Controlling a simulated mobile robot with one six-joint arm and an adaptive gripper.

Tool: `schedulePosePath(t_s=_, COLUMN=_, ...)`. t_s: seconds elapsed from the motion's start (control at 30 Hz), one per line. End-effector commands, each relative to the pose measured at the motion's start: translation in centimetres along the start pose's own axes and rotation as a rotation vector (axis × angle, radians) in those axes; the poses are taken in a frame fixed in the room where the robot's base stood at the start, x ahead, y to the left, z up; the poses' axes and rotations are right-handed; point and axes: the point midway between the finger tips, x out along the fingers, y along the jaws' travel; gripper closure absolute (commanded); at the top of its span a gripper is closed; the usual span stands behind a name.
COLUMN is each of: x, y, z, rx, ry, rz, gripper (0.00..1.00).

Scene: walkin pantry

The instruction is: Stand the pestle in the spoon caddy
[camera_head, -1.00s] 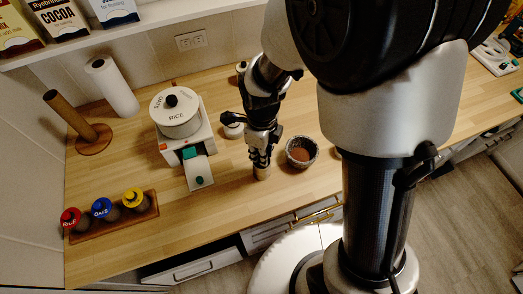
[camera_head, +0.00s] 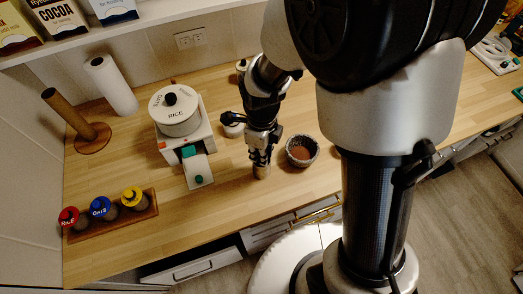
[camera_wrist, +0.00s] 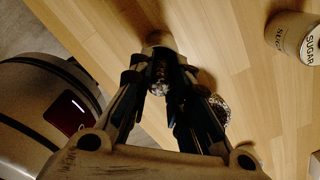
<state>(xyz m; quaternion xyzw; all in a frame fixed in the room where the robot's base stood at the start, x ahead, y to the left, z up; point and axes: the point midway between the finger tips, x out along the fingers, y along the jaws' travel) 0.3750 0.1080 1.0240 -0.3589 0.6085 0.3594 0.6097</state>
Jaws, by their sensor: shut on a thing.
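My gripper (camera_head: 261,160) points down over the counter and is shut on the pestle. In the wrist view the pestle's speckled grey part (camera_wrist: 161,76) shows between the fingers (camera_wrist: 172,85). A tan rounded piece (camera_wrist: 158,40) shows just past the fingertips; it also shows below them in the head view (camera_head: 261,172). I cannot tell whether it is the pestle's end or a separate holder under it. I cannot make out the spoon caddy for certain. A speckled bowl with brown contents (camera_head: 302,151) stands just right of the gripper, partly hidden behind a finger in the wrist view (camera_wrist: 220,106).
A sugar canister (camera_wrist: 294,38) is near the gripper. A wooden tray (camera_head: 115,218) holds jars with coloured lids. Clear counter (camera_head: 200,220) lies toward the front edge.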

Motion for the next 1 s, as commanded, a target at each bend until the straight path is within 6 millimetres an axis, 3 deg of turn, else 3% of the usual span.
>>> schedulePosePath(t_s=0.23, x=0.34, y=-0.01, z=0.01, rx=0.0, ry=0.0, rz=0.0, gripper=1.0)
schedulePosePath(t_s=0.27, x=0.29, y=-0.01, z=0.01, rx=0.0, ry=0.0, rz=0.0, gripper=0.81)
schedulePosePath(t_s=0.3, x=0.27, y=-0.01, z=0.01, rx=0.0, ry=0.0, rz=0.0, gripper=0.78)
schedulePosePath(t_s=0.57, x=0.27, y=0.0, z=0.0, rx=0.0, ry=0.0, rz=0.0, gripper=0.61)
schedulePosePath(t_s=0.8, x=0.28, y=0.0, z=0.0, rx=0.0, ry=0.0, rz=0.0, gripper=0.59)
schedulePosePath(t_s=1.0, x=0.29, y=0.01, z=-0.01, rx=0.0, ry=0.0, rz=0.0, gripper=0.46)
